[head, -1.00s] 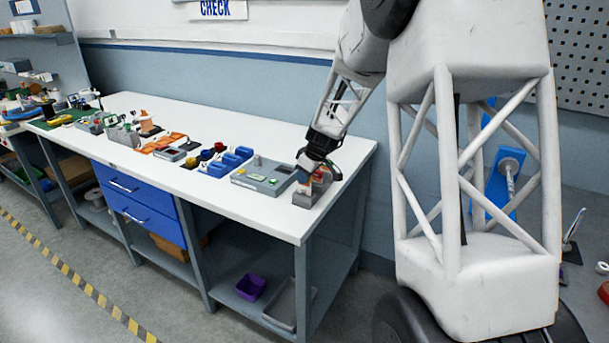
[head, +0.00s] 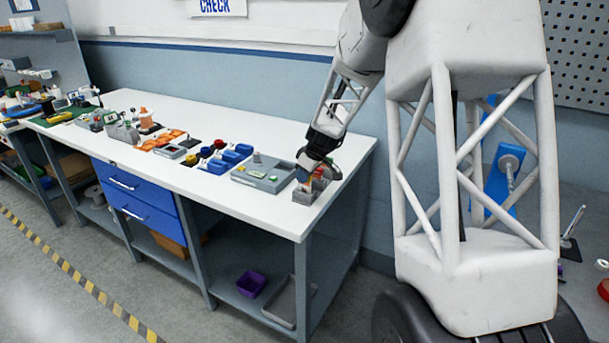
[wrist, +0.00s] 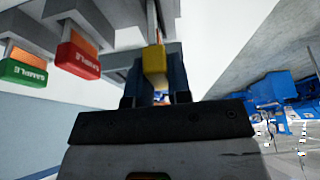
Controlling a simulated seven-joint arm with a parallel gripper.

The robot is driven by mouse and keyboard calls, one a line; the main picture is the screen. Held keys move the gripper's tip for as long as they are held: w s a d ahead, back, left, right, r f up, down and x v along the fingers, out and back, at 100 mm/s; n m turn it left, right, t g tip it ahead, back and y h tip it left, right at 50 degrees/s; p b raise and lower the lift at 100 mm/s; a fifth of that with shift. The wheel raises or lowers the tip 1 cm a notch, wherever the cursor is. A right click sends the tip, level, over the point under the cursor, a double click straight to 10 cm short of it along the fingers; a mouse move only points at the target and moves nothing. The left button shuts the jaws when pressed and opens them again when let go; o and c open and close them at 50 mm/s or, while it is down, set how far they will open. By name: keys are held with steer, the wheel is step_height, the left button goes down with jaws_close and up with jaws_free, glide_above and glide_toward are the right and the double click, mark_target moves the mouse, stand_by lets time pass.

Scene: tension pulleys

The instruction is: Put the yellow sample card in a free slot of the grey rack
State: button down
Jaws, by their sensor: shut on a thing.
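My gripper (wrist: 155,84) is shut on the yellow sample card (wrist: 154,62), holding it by its yellow end. In the wrist view the card's thin body runs up to the grey rack (wrist: 112,33), beside an edge of it. I cannot tell how deep the card sits in a slot. A red sample card (wrist: 78,58) and a green one (wrist: 23,72) stand in the rack to the left. In the head view my gripper (head: 308,166) is low over the rack (head: 302,196) near the table's right end, and hides part of it.
A grey box with a display (head: 264,173) stands just left of the rack. Blue blocks (head: 225,160) and several small parts lie further left. The white table's (head: 290,222) front right corner is clear. A wall (head: 270,90) runs behind the table.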

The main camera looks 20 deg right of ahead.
steer(key=shift+f, duration=1.05)
stand_by(0.7)
steer(key=c, duration=0.7)
jaws_free()
steer(key=shift+o, duration=0.2)
steer(key=shift+r, duration=0.1)
steer(key=shift+r, duration=3.9)
steer(key=shift+s, duration=0.1)
